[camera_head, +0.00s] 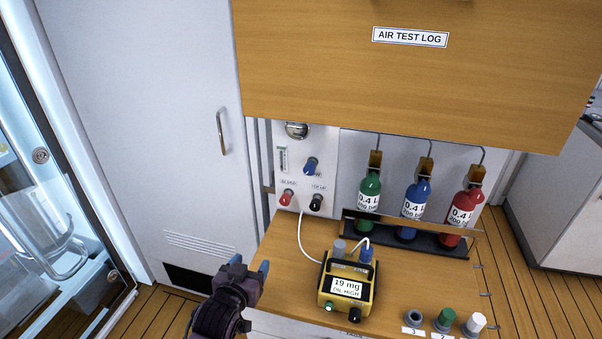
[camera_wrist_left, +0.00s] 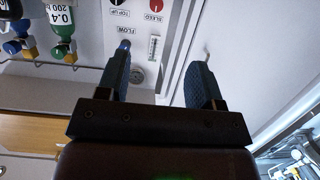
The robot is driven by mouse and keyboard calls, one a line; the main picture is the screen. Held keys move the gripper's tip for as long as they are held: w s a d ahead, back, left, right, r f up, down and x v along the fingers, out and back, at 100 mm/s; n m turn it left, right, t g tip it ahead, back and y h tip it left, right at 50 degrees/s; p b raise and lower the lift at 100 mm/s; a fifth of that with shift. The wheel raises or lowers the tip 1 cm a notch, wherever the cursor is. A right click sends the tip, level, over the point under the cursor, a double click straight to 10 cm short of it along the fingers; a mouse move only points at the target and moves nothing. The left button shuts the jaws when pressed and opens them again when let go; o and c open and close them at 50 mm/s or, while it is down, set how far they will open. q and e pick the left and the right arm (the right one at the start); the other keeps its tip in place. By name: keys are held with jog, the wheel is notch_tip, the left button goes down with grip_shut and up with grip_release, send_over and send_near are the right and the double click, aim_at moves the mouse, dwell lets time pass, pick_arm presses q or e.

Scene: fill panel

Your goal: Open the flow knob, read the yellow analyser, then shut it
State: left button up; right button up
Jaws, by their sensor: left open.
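The blue flow knob (camera_head: 311,166) is on the white panel (camera_head: 325,140), above a red knob (camera_head: 287,197) and a black knob (camera_head: 315,202). It also shows in the left wrist view (camera_wrist_left: 124,46), beside the "FLOW" label and partly behind a finger. The yellow analyser (camera_head: 328,299) stands on the wooden counter; its display reads "19 mg" and "OIL HIGH", with a green light below. My left gripper (camera_head: 250,265) is open and empty, left of the analyser and below the panel, apart from the knob. Its blue fingers frame the panel's edge in the wrist view (camera_wrist_left: 160,75).
Green (camera_head: 370,188), blue (camera_head: 416,195) and red (camera_head: 464,206) bottles stand in a rack on the right. A white hose (camera_head: 301,240) runs from panel to analyser. An "AIR TEST LOG" wooden flap (camera_head: 410,75) overhangs the panel. Capped fittings line the counter's front.

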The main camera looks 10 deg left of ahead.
pick_arm(q)
jog(key=w+d+r+n+t, duration=0.1)
jog(key=w+d+r+n, duration=0.1)
jog(key=w, duration=0.3)
jog(key=w+d+r+n+t, duration=0.1)
jog(key=w+d+r+n, duration=0.2)
jog(key=w, duration=0.3)
jog(key=w+d+r+n+y+b, duration=0.1)
jog(key=w+d+r+n, duration=0.2)
jog(key=w+r, duration=0.2)
jog(key=shift+w+d+n+t, duration=0.15)
jog(key=shift+w+n+t, duration=0.05)
jog(key=shift+n+t, duration=0.2)
pick_arm(e)
jog(key=shift+w+d+f, duration=0.25)
jog(key=shift+f, duration=0.35)
